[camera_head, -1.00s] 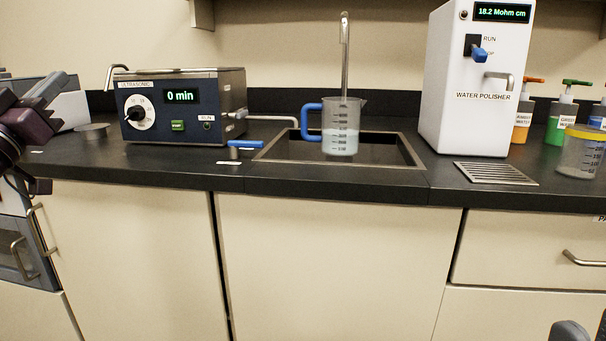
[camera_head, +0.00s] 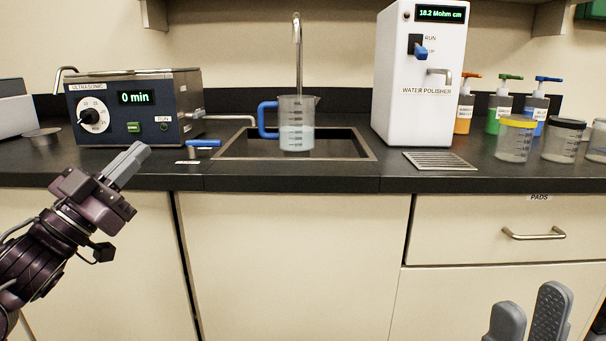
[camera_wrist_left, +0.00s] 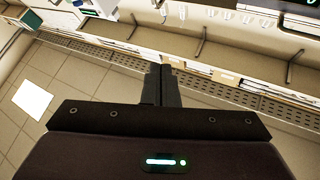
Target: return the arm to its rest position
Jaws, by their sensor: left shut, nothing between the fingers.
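My left gripper (camera_head: 136,154) is in front of the counter at the left of the head view, on a dark purple arm. Its grey fingers are together, empty, and point up and to the right. In the left wrist view its shut fingers (camera_wrist_left: 161,84) show at the middle with nothing between them. My right gripper (camera_head: 530,306) shows only as two grey fingers at the bottom right of the head view. They stand apart with nothing seen between them; the rest of it is out of frame.
The black counter (camera_head: 330,185) holds an ultrasonic bath (camera_head: 135,110), a beaker with a blue handle (camera_head: 297,125) at the sink (camera_head: 230,148), a water polisher (camera_head: 418,75), pump bottles and lidded jars (camera_head: 514,140). Cabinet fronts (camera_head: 290,260) lie below. A drawer handle (camera_head: 533,235) sticks out.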

